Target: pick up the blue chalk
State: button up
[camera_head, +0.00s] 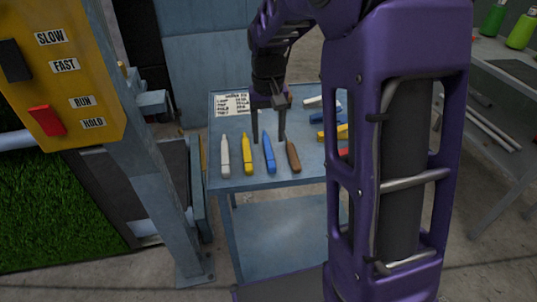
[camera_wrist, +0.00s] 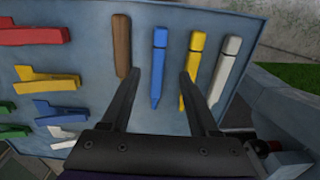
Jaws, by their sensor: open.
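The blue chalk (camera_head: 269,158) lies on the grey cart top between a yellow chalk (camera_head: 247,156) and a brown stick (camera_head: 293,157). A white chalk (camera_head: 225,158) lies left of the yellow one. My gripper (camera_head: 269,138) is open and points down at the row, with nothing between its fingers. In the wrist view the blue chalk (camera_wrist: 158,72) shows between the two fingertips (camera_wrist: 159,73). There the right finger overlaps the yellow chalk (camera_wrist: 194,62) and the left finger is close to the brown stick (camera_wrist: 122,45). The height of the fingertips above the cart is hard to tell.
Red (camera_wrist: 35,35), yellow (camera_wrist: 48,80), blue and green clips lie beside the row on the cart top (camera_wrist: 90,20). A printed card (camera_head: 231,104) lies at its back left. A post with a yellow control box (camera_head: 60,75) stands left of the cart.

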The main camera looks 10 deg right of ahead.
aim_at(270, 154)
notch_tip(270, 154, down, 6)
jog(key=shift+s+d+r+b, duration=0.1)
jog(key=shift+s+d+b, duration=0.05)
jog(key=shift+b, duration=0.4)
grip_shut()
